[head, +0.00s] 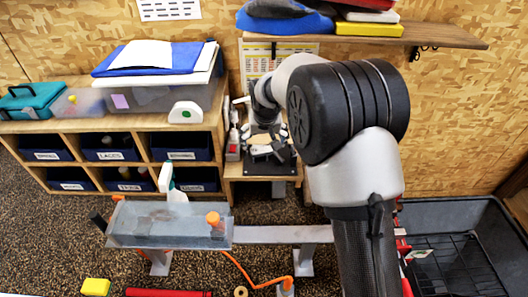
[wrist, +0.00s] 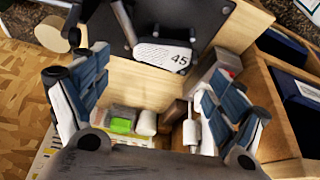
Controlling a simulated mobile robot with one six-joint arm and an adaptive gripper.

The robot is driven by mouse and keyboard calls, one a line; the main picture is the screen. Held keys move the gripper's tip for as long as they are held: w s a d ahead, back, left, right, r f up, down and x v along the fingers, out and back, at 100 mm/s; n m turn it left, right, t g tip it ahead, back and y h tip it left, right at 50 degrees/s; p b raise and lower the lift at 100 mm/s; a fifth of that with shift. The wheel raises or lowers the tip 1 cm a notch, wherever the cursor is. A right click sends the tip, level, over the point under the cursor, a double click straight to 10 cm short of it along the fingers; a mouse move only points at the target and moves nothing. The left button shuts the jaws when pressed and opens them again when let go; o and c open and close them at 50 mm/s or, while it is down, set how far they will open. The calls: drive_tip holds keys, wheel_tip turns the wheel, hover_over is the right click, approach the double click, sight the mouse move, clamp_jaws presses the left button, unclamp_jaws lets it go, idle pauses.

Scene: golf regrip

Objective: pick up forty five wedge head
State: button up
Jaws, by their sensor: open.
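The forty five wedge head (wrist: 163,56) shows in the wrist view as a pale block marked 45. It is at the upper middle, against a black plate with dark parts. My gripper (wrist: 155,100) is open and empty, with one blue-padded finger on each side of the picture. The wedge head lies beyond the fingertips' middle and the fingers do not touch it. In the head view my gripper (head: 267,133) is above the small wooden stand at the back, over the black plate (head: 286,166). The arm partly hides that spot.
Beneath the fingers in the wrist view are a green item (wrist: 121,125) and a white roller-like item (wrist: 191,132). In the head view, a wooden cubby with blue bins (head: 183,146) stands at left. A shelf (head: 440,37) overhangs at the back. A grey bench tray (head: 150,238) is in front.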

sight(263, 149)
drive_tip(key=shift+x, duration=2.75)
drive_tip(key=shift+w+d+r, duration=0.1)
drive_tip(key=shift+d, duration=0.05)
drive_tip(key=c, duration=1)
